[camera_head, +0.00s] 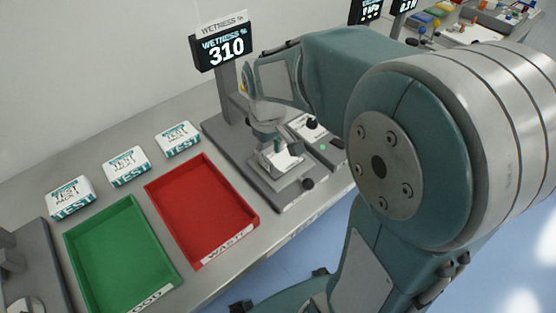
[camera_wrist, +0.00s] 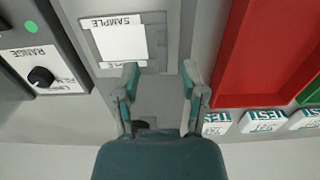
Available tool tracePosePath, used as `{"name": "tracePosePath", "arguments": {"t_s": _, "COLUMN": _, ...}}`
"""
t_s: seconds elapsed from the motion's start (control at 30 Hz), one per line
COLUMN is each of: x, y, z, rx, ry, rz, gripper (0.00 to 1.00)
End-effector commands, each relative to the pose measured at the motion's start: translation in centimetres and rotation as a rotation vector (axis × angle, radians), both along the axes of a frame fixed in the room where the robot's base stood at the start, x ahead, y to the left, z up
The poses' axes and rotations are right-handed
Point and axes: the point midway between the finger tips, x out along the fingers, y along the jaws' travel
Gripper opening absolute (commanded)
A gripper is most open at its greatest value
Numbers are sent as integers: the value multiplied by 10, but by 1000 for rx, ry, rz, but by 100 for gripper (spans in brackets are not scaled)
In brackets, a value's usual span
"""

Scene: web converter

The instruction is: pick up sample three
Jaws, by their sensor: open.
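Three white packs with teal TEST print stand in a row along the wall: a left one (camera_head: 70,197), a middle one (camera_head: 126,166) and a right one (camera_head: 178,138). No number on them is readable, so I cannot tell which is sample three. In the wrist view they show at the lower right (camera_wrist: 217,123). A white square marked SAMPLE (camera_wrist: 122,42) lies on the plate of the wetness station; I cannot tell whether it is a pack or a label. My gripper (camera_wrist: 160,80) is open and empty above the station, beside that square.
The red waste tray (camera_head: 203,212) and the green tray (camera_head: 122,258) lie empty left of the station. A range knob panel (camera_wrist: 44,75) is beside the plate. Bare bench lies around the trays.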

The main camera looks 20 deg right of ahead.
Motion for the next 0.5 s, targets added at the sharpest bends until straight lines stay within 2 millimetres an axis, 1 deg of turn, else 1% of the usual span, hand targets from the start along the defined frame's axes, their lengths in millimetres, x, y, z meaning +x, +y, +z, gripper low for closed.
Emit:
{"name": "tracePosePath", "arguments": {"t_s": 0.2, "x": -1, "y": 3, "z": -32, "rx": 0, "ry": 4, "rz": 0, "gripper": 54}}
{"name": "tracePosePath", "arguments": {"t_s": 0.3, "x": -1, "y": 2, "z": -45, "rx": 0, "ry": 3, "rz": -1, "gripper": 54}}
{"name": "tracePosePath", "arguments": {"t_s": 0.4, "x": -1, "y": 2, "z": -50, "rx": 0, "ry": 0, "rz": -1, "gripper": 54}}
{"name": "tracePosePath", "arguments": {"t_s": 0.5, "x": -1, "y": 2, "z": -50, "rx": 0, "ry": -1, "rz": -1, "gripper": 54}}
